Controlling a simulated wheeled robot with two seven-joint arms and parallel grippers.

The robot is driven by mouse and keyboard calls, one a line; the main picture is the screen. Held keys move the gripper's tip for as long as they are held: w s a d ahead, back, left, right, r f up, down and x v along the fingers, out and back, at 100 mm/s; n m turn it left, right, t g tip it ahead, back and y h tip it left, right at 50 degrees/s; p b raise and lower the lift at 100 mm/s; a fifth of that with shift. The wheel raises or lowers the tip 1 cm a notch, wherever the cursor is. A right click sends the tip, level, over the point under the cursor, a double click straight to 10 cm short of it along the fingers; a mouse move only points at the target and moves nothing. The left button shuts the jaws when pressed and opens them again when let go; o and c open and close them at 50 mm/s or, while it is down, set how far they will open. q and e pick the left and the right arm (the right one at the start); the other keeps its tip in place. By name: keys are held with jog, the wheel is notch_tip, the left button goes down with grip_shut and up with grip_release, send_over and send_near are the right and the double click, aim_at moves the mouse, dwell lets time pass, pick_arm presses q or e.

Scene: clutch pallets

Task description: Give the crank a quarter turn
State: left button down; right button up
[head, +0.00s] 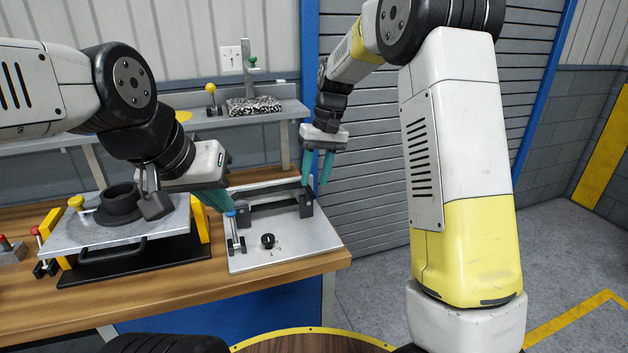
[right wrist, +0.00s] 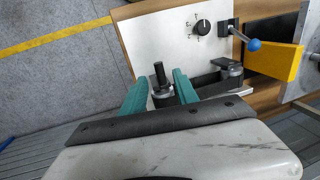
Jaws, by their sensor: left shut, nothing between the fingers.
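The crank shows in the right wrist view as a black upright peg (right wrist: 160,74) on a dark hub, at the end of a dark bar on a pale plate (right wrist: 150,40). In the head view the dark crank end (head: 306,204) is at the plate's right side. My right gripper (head: 318,183) points down above it, with teal fingers apart. In the right wrist view the peg appears between the open fingers (right wrist: 160,88), with gaps on both sides. My left gripper (head: 226,207) is shut and empty, close to the blue-tipped lever; contact is unclear.
The plate carries a black dial knob (head: 268,241) and a blue-tipped lever (right wrist: 253,45). A grey pallet (head: 165,228) with a black ring part stands to the left. A shelf (head: 200,122) is behind. The bench's right edge is close to the plate.

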jog(key=shift+s+a+f, duration=0.1)
jog(key=shift+a+f, duration=0.05)
jog(key=shift+f, duration=0.6)
jog(key=shift+a+f, duration=0.1)
jog(key=shift+f, duration=0.6)
grip_shut()
jog(key=w+d+f+g+y, duration=0.2)
jog(key=d+f+g+y, duration=0.3)
jog(key=y, duration=1.2)
jog(key=shift+d+f+g+y, duration=0.35)
jog(key=shift+d+f, duration=0.2)
jog(key=shift+f, duration=0.8)
